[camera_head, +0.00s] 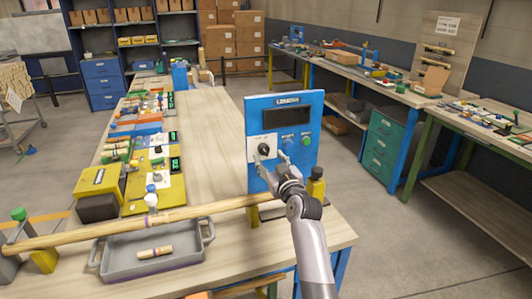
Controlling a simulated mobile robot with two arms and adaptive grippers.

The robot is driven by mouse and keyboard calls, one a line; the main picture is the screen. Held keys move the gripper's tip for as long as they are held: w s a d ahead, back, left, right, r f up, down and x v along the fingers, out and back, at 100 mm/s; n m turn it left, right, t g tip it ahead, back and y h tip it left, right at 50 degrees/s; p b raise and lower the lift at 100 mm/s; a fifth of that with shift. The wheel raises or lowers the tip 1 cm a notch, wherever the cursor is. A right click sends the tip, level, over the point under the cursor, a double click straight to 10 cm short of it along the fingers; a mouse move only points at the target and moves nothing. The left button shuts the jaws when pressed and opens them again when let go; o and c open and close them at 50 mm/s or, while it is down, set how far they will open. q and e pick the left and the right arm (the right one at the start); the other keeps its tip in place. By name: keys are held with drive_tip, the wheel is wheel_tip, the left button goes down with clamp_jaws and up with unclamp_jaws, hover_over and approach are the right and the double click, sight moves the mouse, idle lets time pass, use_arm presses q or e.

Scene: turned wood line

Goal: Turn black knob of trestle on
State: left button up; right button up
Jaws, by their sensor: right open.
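An upright blue panel (304,165) stands on the near wooden table, with a dark display window (287,116) in its upper part. The black knob (263,149) sits on a white plate (256,157) at the panel's lower left. My right gripper (272,165) is open, just below and in front of the black knob. Its fingertips are very close to the knob, but I cannot tell whether they touch it. The knob's exact setting is too small to tell. My left gripper is not in view.
A blue knob (287,143) and a green button (306,141) are right of the black knob. A long wooden pole (120,227) crosses the table's front above a grey tray (150,261). Yellow devices (158,182) stand left. The tabletop behind the panel is mostly clear.

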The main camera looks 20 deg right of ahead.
sight(266, 154)
drive_tip(key=shift+w, duration=2.1)
drive_tip(key=shift+c, duration=0.3)
drive_tip(key=c, duration=1.1)
